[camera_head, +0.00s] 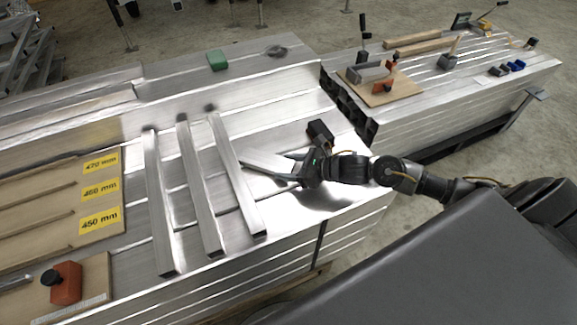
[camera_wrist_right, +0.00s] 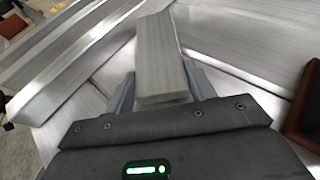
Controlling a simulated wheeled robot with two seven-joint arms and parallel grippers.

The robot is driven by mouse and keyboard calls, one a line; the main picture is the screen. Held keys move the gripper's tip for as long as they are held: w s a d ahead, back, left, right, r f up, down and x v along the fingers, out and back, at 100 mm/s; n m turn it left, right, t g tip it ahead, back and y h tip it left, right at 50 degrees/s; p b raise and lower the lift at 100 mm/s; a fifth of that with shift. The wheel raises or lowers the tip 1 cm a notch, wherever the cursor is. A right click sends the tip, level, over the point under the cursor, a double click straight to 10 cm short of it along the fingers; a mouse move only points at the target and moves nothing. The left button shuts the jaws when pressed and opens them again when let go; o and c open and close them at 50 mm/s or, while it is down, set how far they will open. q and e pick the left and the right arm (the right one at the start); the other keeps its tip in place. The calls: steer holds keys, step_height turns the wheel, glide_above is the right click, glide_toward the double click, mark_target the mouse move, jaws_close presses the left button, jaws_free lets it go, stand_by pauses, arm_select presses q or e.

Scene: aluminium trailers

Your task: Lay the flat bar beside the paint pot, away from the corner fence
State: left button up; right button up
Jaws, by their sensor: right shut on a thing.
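My right gripper (camera_head: 298,172) is over the near trailer deck, shut on a light metal flat bar (camera_head: 262,161). In the right wrist view the bar (camera_wrist_right: 158,60) sits between the two fingers and points away from the gripper. In the head view its far end reaches toward the nearest of the long square bars. I cannot tell whether it touches the deck. A grey angled piece, perhaps the corner fence (camera_head: 363,72), is on a wooden board at the far right. I cannot clearly pick out a paint pot. My left gripper is out of view.
Three long metal bars (camera_head: 236,180) lie on the deck left of the gripper. A dark brown block (camera_head: 319,132) is close behind it; it also shows in the wrist view (camera_wrist_right: 306,108). A labelled wooden rack (camera_head: 60,200) and orange tool (camera_head: 66,284) are at left; a green block (camera_head: 217,60) is behind.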

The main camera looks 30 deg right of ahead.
steer(key=shift+w+f, duration=0.1)
steer(key=shift+f, duration=0.05)
stand_by(0.3)
steer(key=o, duration=1.4)
steer(key=v, duration=1.1)
steer(key=shift+a, duration=0.15)
steer(key=shift+s+d+r, duration=0.4)
